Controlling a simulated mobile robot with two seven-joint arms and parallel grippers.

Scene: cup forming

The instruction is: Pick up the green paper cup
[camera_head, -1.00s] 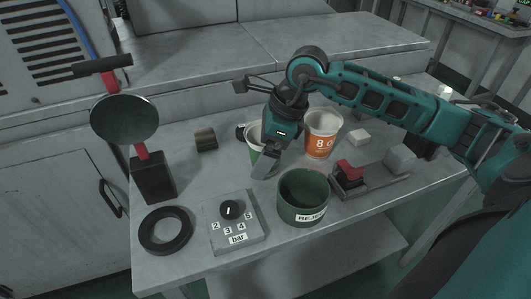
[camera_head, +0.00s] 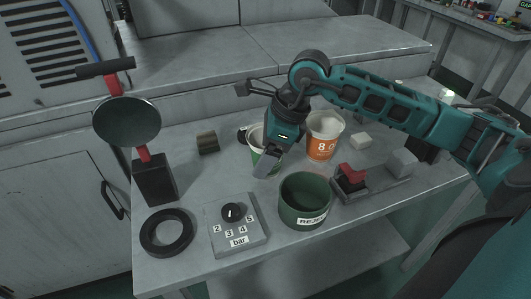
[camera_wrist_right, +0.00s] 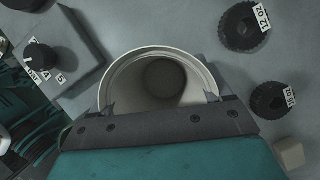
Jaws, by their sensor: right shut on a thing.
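The green paper cup (camera_head: 256,157) stands upright on the grey bench, partly hidden behind my right gripper (camera_head: 267,158). It has a white rim and a green side. In the right wrist view I look down into the open white mouth of the cup (camera_wrist_right: 125,72). The fingers of my right gripper (camera_wrist_right: 160,103) are on both sides of the cup, shut on it. I cannot see a gap under the cup. My left gripper is not in view.
An orange-and-white cup (camera_head: 322,143) stands close to the right. A dark green reject bin (camera_head: 304,205) is in front. A dial box (camera_head: 237,232), a black ring (camera_head: 166,233) and a red-handled tool (camera_head: 350,176) are also on the bench. Dark knobs (camera_wrist_right: 243,28) lie behind.

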